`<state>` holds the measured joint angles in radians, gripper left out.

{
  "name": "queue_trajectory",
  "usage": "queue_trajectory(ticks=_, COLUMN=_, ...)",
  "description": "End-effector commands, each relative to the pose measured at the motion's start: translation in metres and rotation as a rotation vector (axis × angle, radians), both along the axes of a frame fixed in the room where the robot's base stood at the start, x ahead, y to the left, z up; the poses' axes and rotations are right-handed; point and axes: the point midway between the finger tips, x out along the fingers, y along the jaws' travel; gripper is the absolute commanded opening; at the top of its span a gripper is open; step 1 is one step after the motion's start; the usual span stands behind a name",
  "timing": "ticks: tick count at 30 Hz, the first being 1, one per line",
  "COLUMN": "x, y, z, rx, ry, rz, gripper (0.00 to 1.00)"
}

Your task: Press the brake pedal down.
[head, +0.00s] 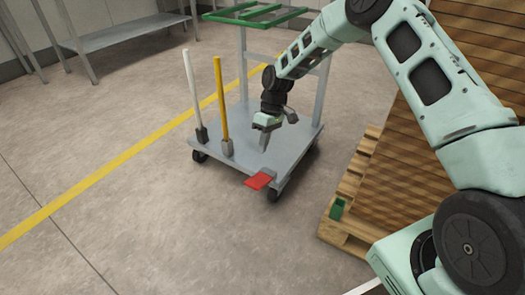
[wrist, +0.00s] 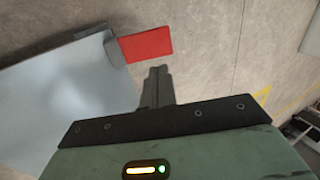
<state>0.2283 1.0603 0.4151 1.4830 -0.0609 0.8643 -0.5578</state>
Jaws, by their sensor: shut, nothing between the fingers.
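The red brake pedal (head: 258,181) sticks out from the near right edge of the grey cart platform (head: 232,152). My gripper (head: 265,146) is shut and empty, pointing down over the platform, a little behind the pedal in the head view. In the wrist view the red pedal (wrist: 147,45) lies just beyond the shut fingertips (wrist: 158,72), joined by a grey bracket to the platform (wrist: 60,105). The fingers look apart from the pedal; their exact height above it is hard to tell.
A white lever (head: 194,90) and a yellow lever (head: 220,100) stand on the platform's left side. A green-topped frame (head: 255,14) rises at its back. A wooden pallet with stacked boards (head: 350,215) stands close on the right. The floor in front is clear.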

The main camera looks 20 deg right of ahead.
Motion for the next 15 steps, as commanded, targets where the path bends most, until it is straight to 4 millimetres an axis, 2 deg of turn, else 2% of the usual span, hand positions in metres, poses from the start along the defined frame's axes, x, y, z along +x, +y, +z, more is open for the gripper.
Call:
queue_trajectory(ticks=1, x=-0.003, y=0.004, z=-0.017, rx=0.0, ry=0.003, rz=0.002, gripper=0.0)
queue_trajectory(ticks=9, x=-0.016, y=0.021, z=-0.07, rx=0.0, ry=0.003, rz=0.003, gripper=0.0)
queue_trajectory(ticks=15, x=-0.021, y=0.03, z=-0.094, rx=0.001, ry=0.0, rz=0.001, gripper=0.0)
